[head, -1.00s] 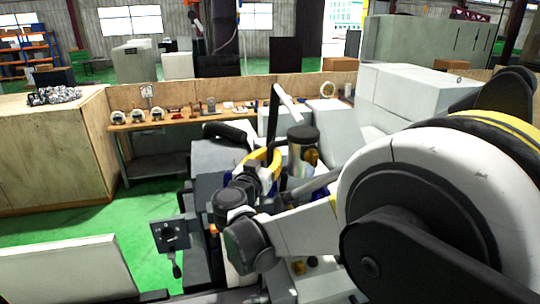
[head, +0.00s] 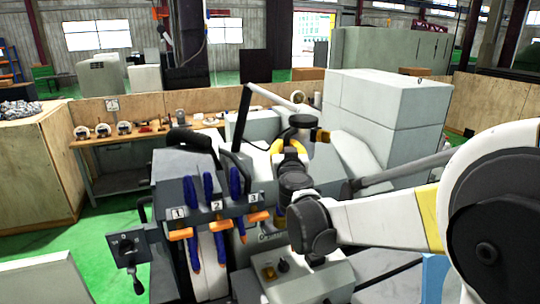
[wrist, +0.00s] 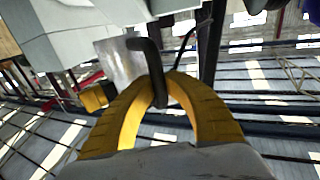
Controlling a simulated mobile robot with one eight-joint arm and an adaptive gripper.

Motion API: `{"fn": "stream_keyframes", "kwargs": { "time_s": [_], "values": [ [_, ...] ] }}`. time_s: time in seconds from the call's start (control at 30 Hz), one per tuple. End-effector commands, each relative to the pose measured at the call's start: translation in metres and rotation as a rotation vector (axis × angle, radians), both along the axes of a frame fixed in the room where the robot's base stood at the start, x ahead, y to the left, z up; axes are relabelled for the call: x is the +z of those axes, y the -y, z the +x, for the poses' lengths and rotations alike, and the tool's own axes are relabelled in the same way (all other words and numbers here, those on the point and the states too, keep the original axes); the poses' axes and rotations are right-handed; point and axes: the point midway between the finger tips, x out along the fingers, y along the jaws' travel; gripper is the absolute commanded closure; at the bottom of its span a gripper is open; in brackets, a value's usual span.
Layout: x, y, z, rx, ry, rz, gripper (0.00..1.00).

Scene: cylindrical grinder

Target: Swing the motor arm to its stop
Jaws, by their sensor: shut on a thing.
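The motor (head: 303,132), a silver cylinder with a dark top and an orange-yellow block, stands near the machine's middle. In the wrist view the silver cylinder (wrist: 120,62) is up and left of my fingers. My gripper (head: 290,143) is at the motor's near side. In the wrist view its yellow fingers (wrist: 158,85) arch together and close on a black bent handle (wrist: 150,65). A pale bar (head: 275,97) runs from a black post (head: 243,117) toward the motor. I cannot tell which part is the motor arm's stop.
A control box with a lever (head: 128,248) is at lower left. Large grey housings (head: 385,105) fill the back right. A workbench (head: 105,142) stands behind left.

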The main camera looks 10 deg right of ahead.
Motion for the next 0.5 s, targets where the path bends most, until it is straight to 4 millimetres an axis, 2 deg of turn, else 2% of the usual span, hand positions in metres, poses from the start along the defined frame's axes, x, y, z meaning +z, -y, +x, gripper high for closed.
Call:
{"fn": "stream_keyframes", "kwargs": {
  "time_s": [0.03,0.2,0.5],
  "values": [
    [-0.002,0.009,0.003,-0.006,0.0,0.001,1.0],
    [-0.002,0.024,0.013,-0.006,0.0,0.001,1.0],
    [-0.001,0.031,0.018,-0.006,0.0,0.001,1.0]
  ]
}}
